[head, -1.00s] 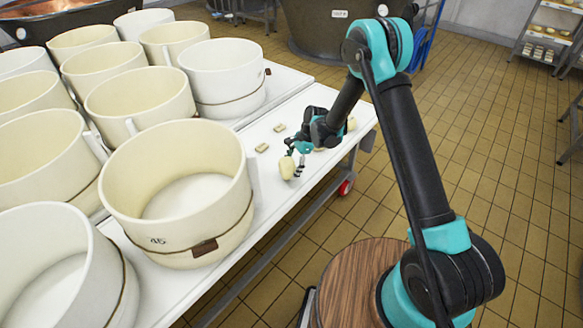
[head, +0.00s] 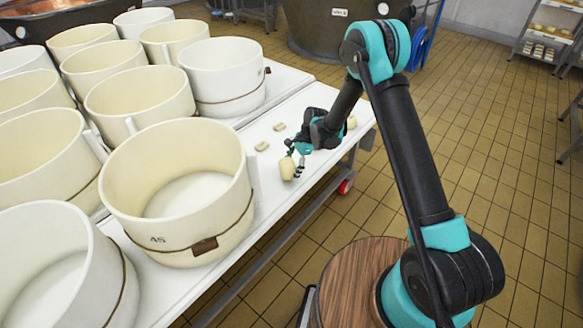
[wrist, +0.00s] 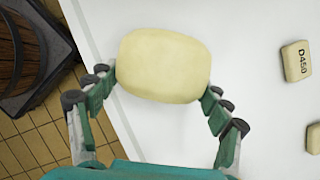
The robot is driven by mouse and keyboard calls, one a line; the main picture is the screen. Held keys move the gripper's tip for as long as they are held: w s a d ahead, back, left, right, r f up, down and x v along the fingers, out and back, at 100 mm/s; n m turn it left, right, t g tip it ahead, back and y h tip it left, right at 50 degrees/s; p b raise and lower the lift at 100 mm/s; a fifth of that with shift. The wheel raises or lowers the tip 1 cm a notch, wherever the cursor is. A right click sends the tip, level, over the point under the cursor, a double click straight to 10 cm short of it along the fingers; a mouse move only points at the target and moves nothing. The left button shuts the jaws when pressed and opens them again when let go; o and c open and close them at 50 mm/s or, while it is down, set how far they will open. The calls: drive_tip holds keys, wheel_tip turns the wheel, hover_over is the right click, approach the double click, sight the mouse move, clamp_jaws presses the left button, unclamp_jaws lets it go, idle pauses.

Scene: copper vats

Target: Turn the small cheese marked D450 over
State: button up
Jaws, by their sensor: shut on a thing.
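A small pale cream cheese (head: 287,168) with rounded edges is between the fingers of my gripper (head: 295,160) over the white table. In the wrist view the cheese (wrist: 165,65) fills the space between the fingertips, which press on its two sides. No mark shows on the face towards the camera. A small pale block marked D450 (wrist: 297,61) lies on the table to the right in the wrist view. I cannot tell whether the cheese touches the table.
A second small block (head: 279,127) lies near the marked one. Another pale cheese (head: 351,122) sits partly hidden behind my gripper. Large cream vats, including a near one (head: 180,195), crowd the left. The white table (head: 265,215) has a free edge towards the tiled floor.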

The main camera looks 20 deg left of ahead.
drive_tip(key=shift+f, duration=0.1)
idle(0.3)
drive_tip(key=o, duration=1.6)
drive_tip(key=shift+c, duration=0.2)
drive_tip(key=v, duration=1.2)
